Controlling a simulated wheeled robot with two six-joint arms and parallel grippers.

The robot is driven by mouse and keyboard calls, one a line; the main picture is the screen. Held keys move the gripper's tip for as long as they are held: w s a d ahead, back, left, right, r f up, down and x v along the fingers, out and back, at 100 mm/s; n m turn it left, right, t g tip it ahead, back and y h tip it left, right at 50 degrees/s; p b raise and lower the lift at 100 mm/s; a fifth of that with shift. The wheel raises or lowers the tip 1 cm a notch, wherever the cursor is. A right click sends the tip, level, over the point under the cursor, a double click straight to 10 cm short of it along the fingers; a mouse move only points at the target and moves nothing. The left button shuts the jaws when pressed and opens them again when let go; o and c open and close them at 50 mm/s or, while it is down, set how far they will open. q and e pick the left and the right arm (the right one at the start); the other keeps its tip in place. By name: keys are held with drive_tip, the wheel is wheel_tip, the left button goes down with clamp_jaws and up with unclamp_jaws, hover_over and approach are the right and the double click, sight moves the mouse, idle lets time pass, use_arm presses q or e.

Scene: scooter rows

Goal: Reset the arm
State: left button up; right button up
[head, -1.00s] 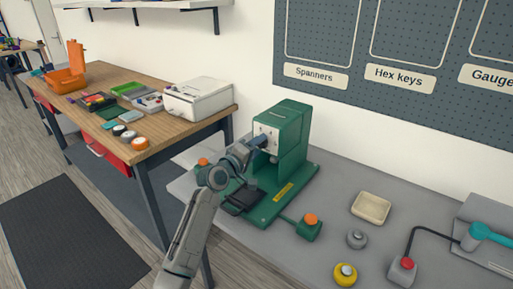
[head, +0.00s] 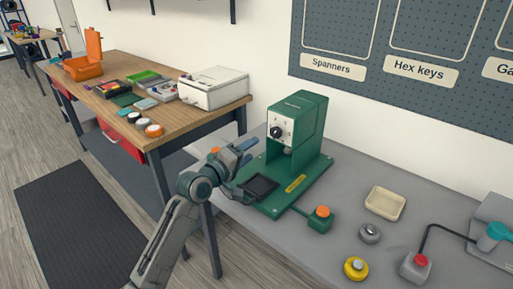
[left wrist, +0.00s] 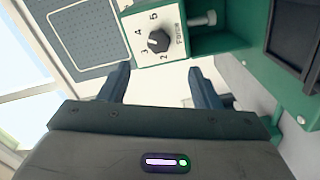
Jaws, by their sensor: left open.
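My left gripper (head: 240,151) is in front of the green press-like machine (head: 313,125), at its left side. Its fingers are apart and empty, and they also show in the left wrist view (left wrist: 160,85). The machine's white panel carries a black knob (left wrist: 158,41) with numbers around it; the knob shows in the head view too (head: 276,132). In the left wrist view the fingertips are just short of the panel, with a gap between them and the knob. My right gripper is in neither view.
On the grey bench (head: 340,190) are an orange button on a green box (head: 321,218), a beige tray (head: 385,203), a yellow-based knob (head: 355,268) and a red button (head: 420,261). A wooden table (head: 180,118) with a white box (head: 214,88) stands behind left.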

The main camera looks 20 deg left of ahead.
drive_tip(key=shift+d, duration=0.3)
